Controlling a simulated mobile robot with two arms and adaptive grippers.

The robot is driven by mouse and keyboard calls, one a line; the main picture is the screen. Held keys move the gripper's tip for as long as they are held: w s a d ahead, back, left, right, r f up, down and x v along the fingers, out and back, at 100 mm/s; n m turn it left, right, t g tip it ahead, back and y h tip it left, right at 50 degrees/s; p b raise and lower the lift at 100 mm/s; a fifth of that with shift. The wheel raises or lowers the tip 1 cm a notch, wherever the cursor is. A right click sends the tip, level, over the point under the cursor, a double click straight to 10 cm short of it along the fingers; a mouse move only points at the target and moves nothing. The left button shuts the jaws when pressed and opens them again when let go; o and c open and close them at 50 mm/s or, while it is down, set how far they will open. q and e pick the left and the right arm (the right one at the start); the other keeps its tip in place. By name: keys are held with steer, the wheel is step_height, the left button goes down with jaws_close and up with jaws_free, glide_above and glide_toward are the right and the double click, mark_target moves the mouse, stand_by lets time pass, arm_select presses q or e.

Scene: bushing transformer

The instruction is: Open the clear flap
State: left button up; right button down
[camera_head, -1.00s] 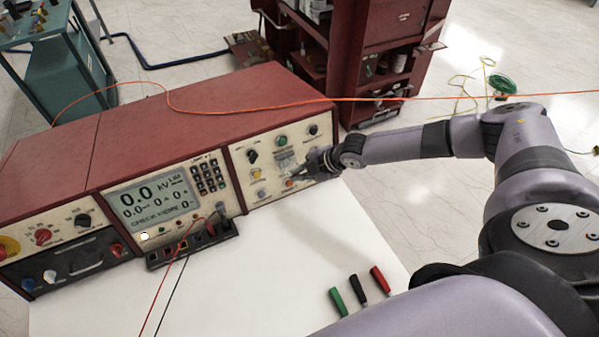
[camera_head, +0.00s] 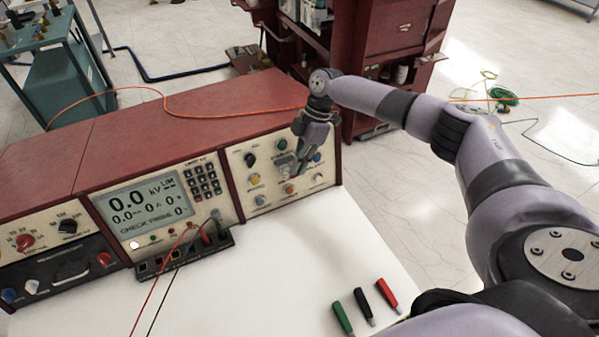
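The clear flap (camera_head: 284,160) is a small pale piece on the cream control panel (camera_head: 243,187) at the right end of the red test set. It sits among the panel's knobs and buttons and is partly hidden by my gripper. My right gripper (camera_head: 297,172) comes down from above the panel's top edge, its fingers pointing down just right of the flap. Whether they touch the flap, and how far apart they are, I cannot tell. The flap's exact angle is too small to make out. My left gripper is not in view.
An orange cable (camera_head: 215,115) runs over the red housing (camera_head: 150,125). Red and black leads hang from the terminal block (camera_head: 183,256). A red cabinet (camera_head: 395,40) stands behind.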

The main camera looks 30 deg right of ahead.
steer(key=shift+w+r+g+b, duration=0.25)
steer(key=shift+g+b, duration=0.1)
steer(key=shift+g, duration=0.25)
steer(key=c, duration=2.3)
jaws_free()
steer(key=shift+o, duration=0.9)
steer(key=v, duration=1.2)
steer(key=shift+w, duration=0.15)
